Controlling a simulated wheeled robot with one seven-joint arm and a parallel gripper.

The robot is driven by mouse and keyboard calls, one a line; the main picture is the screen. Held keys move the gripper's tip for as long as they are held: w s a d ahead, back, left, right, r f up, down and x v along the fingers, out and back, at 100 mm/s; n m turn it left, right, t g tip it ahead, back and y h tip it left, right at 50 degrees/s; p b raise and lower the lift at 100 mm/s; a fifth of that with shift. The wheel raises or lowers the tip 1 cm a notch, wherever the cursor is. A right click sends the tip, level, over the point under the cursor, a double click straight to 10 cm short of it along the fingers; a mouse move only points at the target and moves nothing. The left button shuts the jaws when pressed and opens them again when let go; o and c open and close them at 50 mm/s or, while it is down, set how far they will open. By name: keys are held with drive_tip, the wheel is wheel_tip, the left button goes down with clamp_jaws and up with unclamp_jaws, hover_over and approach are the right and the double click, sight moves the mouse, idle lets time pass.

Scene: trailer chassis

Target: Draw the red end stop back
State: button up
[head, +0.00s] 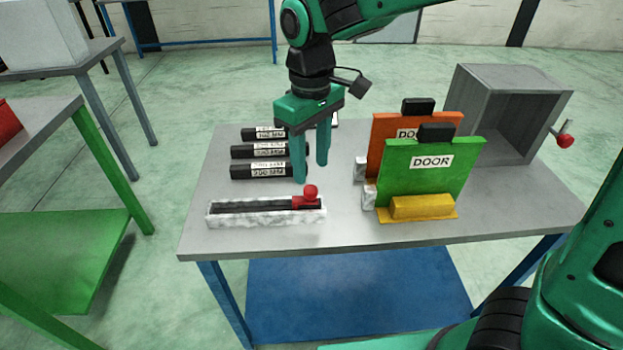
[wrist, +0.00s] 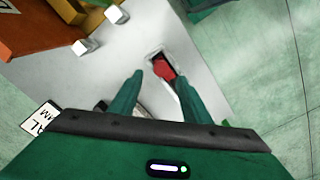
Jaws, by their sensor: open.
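The red end stop (head: 310,196) is a small red block with a round knob. It sits at the right end of a slotted grey-white rail (head: 250,217) near the front of the table. My gripper (head: 310,172) is open and empty, fingers pointing down, above the table just behind the end stop. In the wrist view the red end stop (wrist: 165,70) shows beyond the fingertips of my gripper (wrist: 158,78), between them in the picture and apart from them. Part of the rail is hidden there by the fingers.
Several black labelled bars (head: 262,171) lie behind the rail. Green (head: 425,185) and orange (head: 385,135) DOOR panels stand to the right. A grey open box (head: 505,105) with a red-knobbed lever (head: 564,140) is at the back right. The table's (head: 210,243) front left is clear.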

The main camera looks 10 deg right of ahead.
sight(310, 189)
wheel_tip(310, 189, down, 6)
drive_tip(key=shift+s+a+r, duration=0.1)
idle(0.4)
